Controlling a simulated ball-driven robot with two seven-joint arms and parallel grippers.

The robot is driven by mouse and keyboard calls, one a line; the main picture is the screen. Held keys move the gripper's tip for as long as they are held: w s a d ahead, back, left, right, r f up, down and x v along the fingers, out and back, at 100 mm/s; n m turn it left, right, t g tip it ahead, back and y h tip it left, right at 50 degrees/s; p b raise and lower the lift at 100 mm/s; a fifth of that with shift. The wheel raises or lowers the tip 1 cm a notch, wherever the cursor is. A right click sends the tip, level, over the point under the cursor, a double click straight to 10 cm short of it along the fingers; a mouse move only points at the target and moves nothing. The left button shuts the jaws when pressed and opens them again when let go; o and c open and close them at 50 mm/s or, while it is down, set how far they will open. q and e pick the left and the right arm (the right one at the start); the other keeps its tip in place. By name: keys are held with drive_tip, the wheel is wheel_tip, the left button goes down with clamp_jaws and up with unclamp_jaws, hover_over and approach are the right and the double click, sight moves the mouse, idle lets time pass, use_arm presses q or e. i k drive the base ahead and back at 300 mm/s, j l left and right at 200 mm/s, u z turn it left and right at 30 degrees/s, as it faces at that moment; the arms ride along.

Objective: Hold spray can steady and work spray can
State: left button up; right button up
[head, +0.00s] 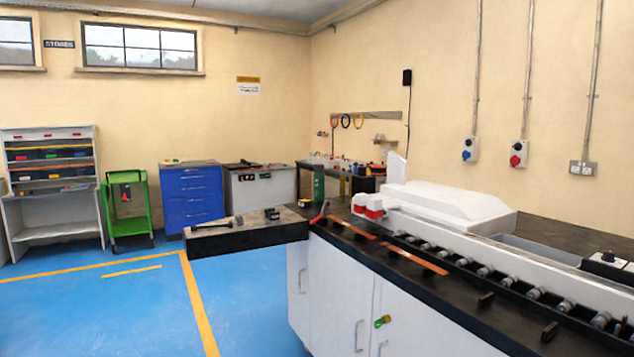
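A tall green cylinder (319,183), which looks like the spray can, stands upright at the far end of the black worktop, near the corner by the dark bench. Its details are too small to read, and its lower part is close to other small items. Neither of my grippers shows in the head view, and nothing is seen touching the can.
The bender bench (395,285) fills the right side, with a roller row and white machine housing (447,203). Red-and-white blocks (367,206) and copper strips (415,259) lie on it. A black slab (245,234) juts left. A green trolley (125,208) stands left; blue floor is clear.

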sight(319, 178)
drive_tip(key=i+j+u, duration=0.55)
drive_tip(key=i+u, duration=0.15)
drive_tip(key=i+j+u, duration=0.1)
drive_tip(key=i+u, duration=0.25)
drive_tip(key=i+j+u, duration=0.1)
drive_tip(key=i+u, duration=0.2)
drive_tip(key=i, duration=0.5)
drive_tip(key=i+u, duration=0.25)
drive_tip(key=i, duration=0.55)
drive_tip(key=i+z, duration=0.15)
drive_tip(key=i, duration=0.35)
drive_tip(key=i+z, duration=0.15)
drive_tip(key=i, duration=0.35)
drive_tip(key=i+j+z, duration=0.2)
drive_tip(key=i, duration=0.3)
drive_tip(key=i+z, duration=0.15)
drive_tip(key=i, duration=0.35)
drive_tip(key=i+j+z, duration=0.15)
drive_tip(key=i+j, duration=0.15)
drive_tip(key=i, duration=0.2)
drive_tip(key=i+l+z, duration=0.1)
drive_tip(key=i+z, duration=0.6)
drive_tip(key=z, duration=0.15)
drive_tip(key=i+j+z, duration=0.1)
drive_tip(key=i+z, duration=0.35)
drive_tip(key=i+j+z, duration=0.2)
drive_tip(key=z, duration=0.25)
